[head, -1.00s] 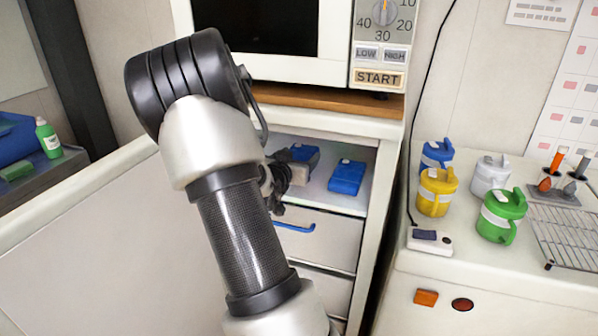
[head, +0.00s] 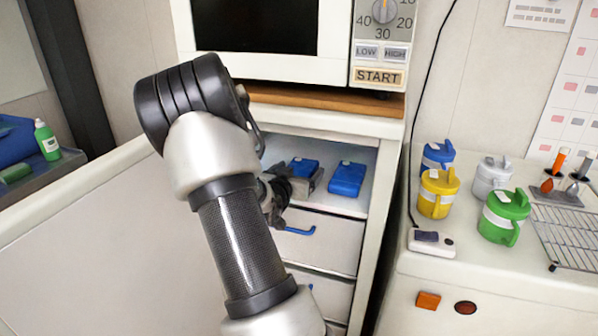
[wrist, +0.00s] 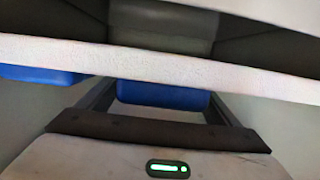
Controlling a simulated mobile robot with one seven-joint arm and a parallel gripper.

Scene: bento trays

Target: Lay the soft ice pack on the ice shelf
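A blue ice pack (head: 304,167) is between the fingers of my gripper (head: 306,181), inside the open shelf compartment (head: 345,205) under the microwave. In the wrist view the pack (wrist: 162,96) fills the space between the two dark fingers. My gripper looks shut on it. A pale band hides the fingertips there. The pack looks roughly level, low over the shelf floor; I cannot tell whether it touches. A second blue pack (head: 347,178) lies on the shelf to its right, apart from it. It also shows at the left in the wrist view (wrist: 38,75).
The compartment's top edge (head: 325,122) is close above my gripper. Drawers (head: 325,243) with a blue handle are below. The right counter (head: 480,262) holds yellow, blue, white and green mugs and a wire rack. Some shelf floor in front of the packs is bare.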

